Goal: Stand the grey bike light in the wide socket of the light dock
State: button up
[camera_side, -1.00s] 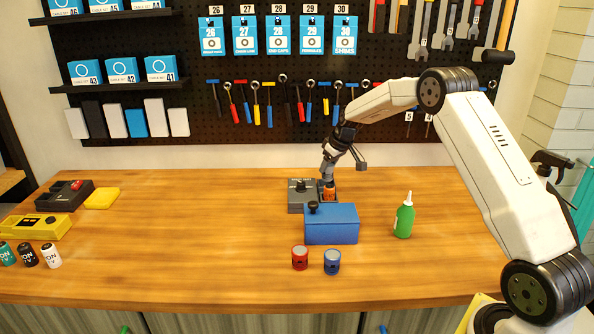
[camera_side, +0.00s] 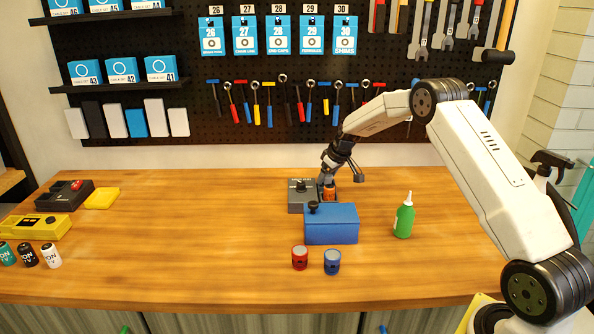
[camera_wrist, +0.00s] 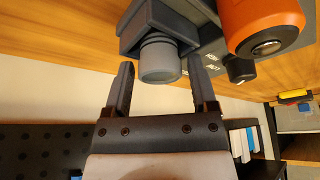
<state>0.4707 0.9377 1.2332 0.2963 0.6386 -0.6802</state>
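The grey bike light (camera_wrist: 160,62) is a short ribbed cylinder in the wrist view. Its inner end sits in a square grey socket (camera_wrist: 128,38) of the light dock (camera_side: 298,208), and its round end sticks out. I cannot tell how deep it sits. My gripper (camera_wrist: 162,62) is open, with one finger on each side of the light and gaps showing. In the side view my gripper (camera_side: 326,178) is low at the dock's back right, and the grey light cannot be made out there. An orange light (camera_side: 329,192) stands at the dock beside it.
A blue box (camera_side: 332,228) with a black knob stands just in front of the dock. A green bottle (camera_side: 404,218) is to the right. A red can (camera_side: 299,258) and a blue can (camera_side: 332,262) stand in front.

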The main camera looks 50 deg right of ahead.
jog(key=shift+o, duration=0.4)
jog(key=shift+r, duration=0.25)
jog(key=v, duration=1.1)
jog(key=shift+s+r, duration=0.25)
jog(key=shift+r, duration=0.1)
